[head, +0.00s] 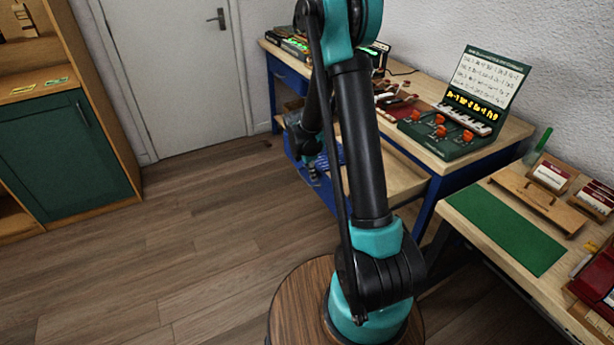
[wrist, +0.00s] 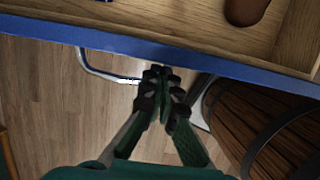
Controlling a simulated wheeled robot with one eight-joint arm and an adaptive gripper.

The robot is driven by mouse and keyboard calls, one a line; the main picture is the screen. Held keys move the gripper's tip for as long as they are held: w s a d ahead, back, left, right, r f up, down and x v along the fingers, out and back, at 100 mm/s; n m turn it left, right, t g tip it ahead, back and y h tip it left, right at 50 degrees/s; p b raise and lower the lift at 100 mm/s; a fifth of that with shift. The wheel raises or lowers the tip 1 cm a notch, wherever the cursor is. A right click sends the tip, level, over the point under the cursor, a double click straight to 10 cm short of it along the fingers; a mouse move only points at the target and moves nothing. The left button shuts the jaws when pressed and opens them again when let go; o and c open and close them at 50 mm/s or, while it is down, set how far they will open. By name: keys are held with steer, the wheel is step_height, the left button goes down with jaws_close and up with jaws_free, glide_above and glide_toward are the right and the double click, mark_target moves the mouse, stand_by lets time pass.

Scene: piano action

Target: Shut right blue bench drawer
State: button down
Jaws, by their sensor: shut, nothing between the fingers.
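The right blue bench drawer stands pulled out under the workbench. Its pale wooden inside (head: 402,178) shows to the right of my arm in the head view. In the wrist view its blue front (wrist: 225,66) crosses the upper part, with a curved metal handle (wrist: 97,70) on its outer side. My gripper (wrist: 161,73) is shut and empty, its fingertips at the drawer front between the ends of the handle. I cannot tell whether they touch the front. In the head view my gripper (head: 313,172) is partly hidden and small, left of my forearm.
A brown object (wrist: 246,10) lies inside the drawer. The workbench top (head: 515,132) carries a green keyboard case (head: 455,130) and several tools. Another blue drawer (head: 288,76) sits at the bench's far left. A side table with a green mat (head: 505,230) stands right. Floor at left is clear.

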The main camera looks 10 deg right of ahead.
steer(key=shift+d, duration=0.15)
steer(key=w+d, duration=0.3)
steer(key=d, duration=0.7)
steer(key=w+d, duration=0.3)
steer(key=d, duration=0.7)
steer(key=w+d, duration=0.3)
steer(key=d, duration=0.6)
steer(key=shift+w+d, duration=0.4)
